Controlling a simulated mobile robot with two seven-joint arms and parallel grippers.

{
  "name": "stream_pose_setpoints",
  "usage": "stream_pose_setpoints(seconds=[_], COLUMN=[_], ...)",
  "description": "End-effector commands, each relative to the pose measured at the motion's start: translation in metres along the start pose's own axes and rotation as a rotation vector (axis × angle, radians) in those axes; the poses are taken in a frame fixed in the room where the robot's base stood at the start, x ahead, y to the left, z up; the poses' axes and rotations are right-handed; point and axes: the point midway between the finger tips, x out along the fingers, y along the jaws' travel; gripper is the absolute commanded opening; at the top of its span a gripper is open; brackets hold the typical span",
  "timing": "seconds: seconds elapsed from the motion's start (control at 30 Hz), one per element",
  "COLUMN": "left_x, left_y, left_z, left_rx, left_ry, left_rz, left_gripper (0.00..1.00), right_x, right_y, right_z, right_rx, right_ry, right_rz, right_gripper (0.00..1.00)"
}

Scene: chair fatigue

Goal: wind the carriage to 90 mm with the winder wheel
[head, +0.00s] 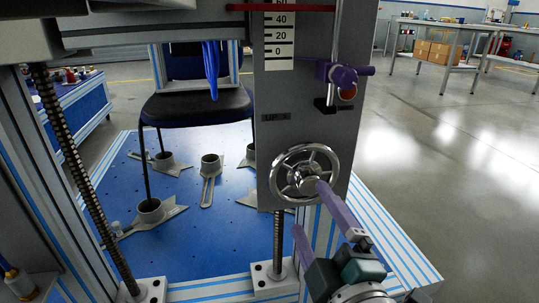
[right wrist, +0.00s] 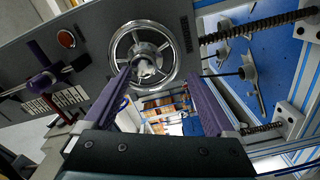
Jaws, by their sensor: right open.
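The winder wheel (head: 306,175), a chrome handwheel with spokes and a hub, is on a grey upright panel (head: 300,120). It also shows in the right wrist view (right wrist: 143,55). My right gripper (head: 310,208) is open, with purple fingers. One fingertip overlaps the wheel's hub in the head view; the other is lower left, below the rim. I cannot tell whether the fingertip touches. A white scale (head: 279,38) has a red bar (head: 280,7) across it just below the 60 mark. A grey crossbeam (head: 150,27) that may be the carriage is at upper left. My left gripper is out of view.
A purple clamp with a lever (head: 340,75) sits on the panel above the wheel. Threaded screws (head: 80,170) flank the blue base plate (head: 200,235). A dark chair (head: 197,105) stands on it among grey foot fixtures. Floor at right is clear.

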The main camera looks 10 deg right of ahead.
Motion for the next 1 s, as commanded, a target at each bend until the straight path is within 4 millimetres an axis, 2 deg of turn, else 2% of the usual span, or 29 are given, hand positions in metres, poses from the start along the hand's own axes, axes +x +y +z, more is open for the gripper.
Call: stream_pose_setpoints(seconds=[0.27,0.37,0.6,0.7,1.0], left_x=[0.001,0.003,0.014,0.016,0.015], left_y=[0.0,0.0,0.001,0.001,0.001], left_z=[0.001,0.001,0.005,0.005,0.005], left_rx=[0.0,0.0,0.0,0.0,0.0], left_ry=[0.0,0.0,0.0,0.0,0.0], left_rz=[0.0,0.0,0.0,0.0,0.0], left_gripper=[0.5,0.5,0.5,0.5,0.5], right_x=[0.003,0.003,0.003,0.003,0.004], right_y=[0.002,0.002,0.007,0.009,0.009], right_z=[-0.003,-0.001,0.011,0.013,0.012], right_rx=[-0.032,-0.096,-0.63,-0.748,-0.764], right_ry=[-0.006,-0.008,-0.011,-0.01,-0.01], right_rz=[0.008,0.01,0.01,0.008,0.006], right_gripper=[0.9,0.9,0.9,0.9,0.9])
